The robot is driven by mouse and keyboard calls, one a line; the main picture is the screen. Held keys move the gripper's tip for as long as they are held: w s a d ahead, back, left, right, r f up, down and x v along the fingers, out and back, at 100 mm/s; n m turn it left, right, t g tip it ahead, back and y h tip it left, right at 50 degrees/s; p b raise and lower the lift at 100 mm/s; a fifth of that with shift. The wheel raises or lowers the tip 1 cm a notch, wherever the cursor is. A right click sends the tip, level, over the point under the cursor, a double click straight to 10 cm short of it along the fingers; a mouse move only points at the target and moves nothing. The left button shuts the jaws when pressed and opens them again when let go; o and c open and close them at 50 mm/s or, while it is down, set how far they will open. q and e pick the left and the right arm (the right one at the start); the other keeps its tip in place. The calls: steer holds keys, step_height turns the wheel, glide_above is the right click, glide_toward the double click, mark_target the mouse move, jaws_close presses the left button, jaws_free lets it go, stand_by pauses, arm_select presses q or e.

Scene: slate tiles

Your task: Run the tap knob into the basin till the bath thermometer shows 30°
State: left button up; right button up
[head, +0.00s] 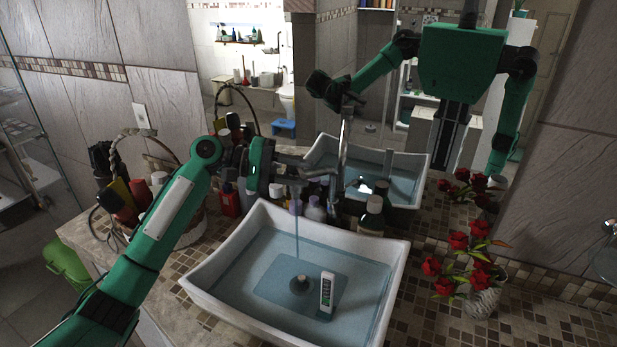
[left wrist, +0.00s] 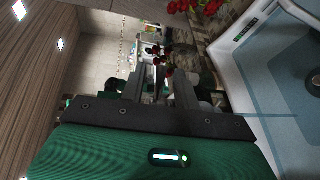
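The white basin (head: 225,292) holds clear bluish water. A thin stream (head: 297,228) runs into it from the metal tap (head: 343,150) at its back edge. A green display also shows by the basin in the left wrist view (left wrist: 246,29). My left gripper (head: 308,161) is at the tap, fingers towards it; the knob is hidden there. In the left wrist view, its two fingers (left wrist: 160,88) stand apart. My right gripper is out of view.
Bottles (head: 372,215) stand behind the basin. A basket (head: 190,228) of toiletries is at the left. Red roses (head: 458,241) in a glass vase (head: 482,300) stand right of the basin. The mirror behind reflects my body and the basin.

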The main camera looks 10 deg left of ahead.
arm_select(q)
steer(key=b+v, duration=0.3)
steer(key=v, duration=0.8)
stand_by(5.9)
